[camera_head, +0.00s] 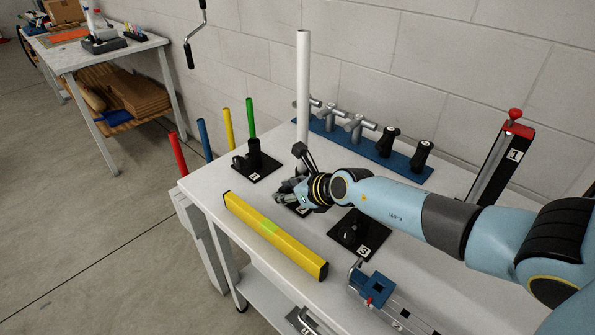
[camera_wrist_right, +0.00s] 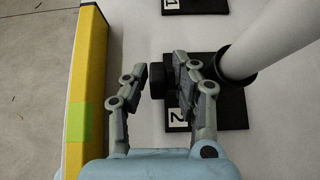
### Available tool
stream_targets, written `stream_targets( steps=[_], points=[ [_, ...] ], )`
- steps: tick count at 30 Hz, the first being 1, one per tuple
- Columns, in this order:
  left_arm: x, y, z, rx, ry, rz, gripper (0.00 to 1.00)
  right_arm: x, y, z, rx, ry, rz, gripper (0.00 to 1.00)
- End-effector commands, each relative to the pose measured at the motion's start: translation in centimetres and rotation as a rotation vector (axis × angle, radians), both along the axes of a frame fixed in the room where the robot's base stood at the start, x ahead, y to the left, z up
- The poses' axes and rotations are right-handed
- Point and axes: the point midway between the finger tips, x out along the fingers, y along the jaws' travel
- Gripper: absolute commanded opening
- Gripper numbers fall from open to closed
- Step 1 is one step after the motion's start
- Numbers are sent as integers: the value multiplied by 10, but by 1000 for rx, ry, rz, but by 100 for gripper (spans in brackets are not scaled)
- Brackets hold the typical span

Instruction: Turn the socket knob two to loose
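Socket two is a black base plate (camera_wrist_right: 234,108) with a white "2" label, holding an upright white tube (camera_head: 303,95). The tube also shows in the right wrist view (camera_wrist_right: 270,45). The socket's black knob (camera_wrist_right: 157,81) sticks out on the side away from the tube. My right gripper (camera_wrist_right: 160,68) is open, with one finger on each side of the knob. Narrow gaps seem to show, but I cannot tell whether either finger touches it. In the head view my right gripper (camera_head: 290,190) hides most of socket two and its knob. My left gripper is not in view.
A yellow level bar (camera_head: 275,236) lies just left of my right gripper. Socket one (camera_head: 256,162) is behind and socket three (camera_head: 359,234) in front. A blue rack (camera_head: 404,165) with fittings stands along the back. Coloured tubes (camera_head: 203,138) stand at the table's left edge.

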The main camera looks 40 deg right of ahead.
Motion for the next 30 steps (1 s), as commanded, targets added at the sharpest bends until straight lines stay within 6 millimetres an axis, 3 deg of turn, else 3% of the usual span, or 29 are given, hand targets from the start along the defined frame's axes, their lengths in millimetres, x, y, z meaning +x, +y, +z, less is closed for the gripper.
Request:
stream_targets(
  steps=[15, 21, 30],
  points=[
    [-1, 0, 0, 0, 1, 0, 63, -78, -7, 57, -4, 1, 2, 27],
    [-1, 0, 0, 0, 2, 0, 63, -90, -8, 68, -2, -1, 0, 27],
    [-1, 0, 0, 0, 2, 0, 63, -90, -7, 69, 1, -2, -1, 27]
  ],
)
